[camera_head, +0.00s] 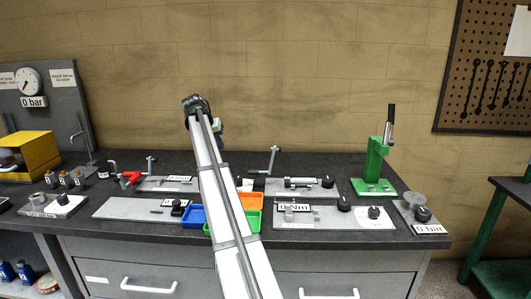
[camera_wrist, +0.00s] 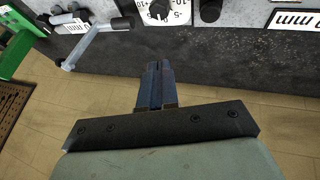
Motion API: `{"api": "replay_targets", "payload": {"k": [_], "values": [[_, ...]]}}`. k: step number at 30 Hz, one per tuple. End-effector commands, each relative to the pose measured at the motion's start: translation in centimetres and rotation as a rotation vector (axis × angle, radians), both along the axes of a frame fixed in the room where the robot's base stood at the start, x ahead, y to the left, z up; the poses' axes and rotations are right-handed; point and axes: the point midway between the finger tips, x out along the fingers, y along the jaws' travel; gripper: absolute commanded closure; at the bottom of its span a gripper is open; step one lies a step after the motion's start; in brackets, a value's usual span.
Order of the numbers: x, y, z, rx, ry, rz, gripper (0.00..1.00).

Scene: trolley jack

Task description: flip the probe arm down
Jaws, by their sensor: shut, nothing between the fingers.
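My gripper shows in the wrist view (camera_wrist: 153,66) with its two dark fingers together and nothing between them. In the head view its wrist end is high in front of the wall, and the fingers are hidden. I cannot tell for certain which part is the probe arm. A grey cranked arm with a black grip (camera_wrist: 92,44) lies left of the fingers in the wrist view; a similar upright crank (camera_head: 271,162) stands at the bench back in the head view. A white scale plate (camera_wrist: 178,12) and a black knob (camera_wrist: 210,10) are beyond the fingertips, apart from them.
Blue (camera_head: 192,217), orange and green (camera_head: 253,220) bins sit mid-bench, partly behind my arm. A green press (camera_head: 375,165) stands at right. A yellow box (camera_head: 30,150) and a gauge board (camera_head: 55,105) are at left. The bench's back strip (camera_wrist: 240,65) below the fingers is clear.

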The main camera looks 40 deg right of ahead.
Motion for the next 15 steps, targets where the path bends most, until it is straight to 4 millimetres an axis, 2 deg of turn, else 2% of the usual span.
{"api": "replay_targets", "payload": {"k": [1, 6, 9, 15], "values": [[-1.2, -2.1, 0.9, -0.013, 0.016, -0.031, 1.00], [-4.4, -6.2, 2.8, -0.042, 0.062, -0.102, 1.00], [-5.5, -7.5, 3.4, -0.051, 0.078, -0.125, 1.00], [-6.3, -8.2, 3.7, -0.056, 0.090, -0.141, 1.00]]}}
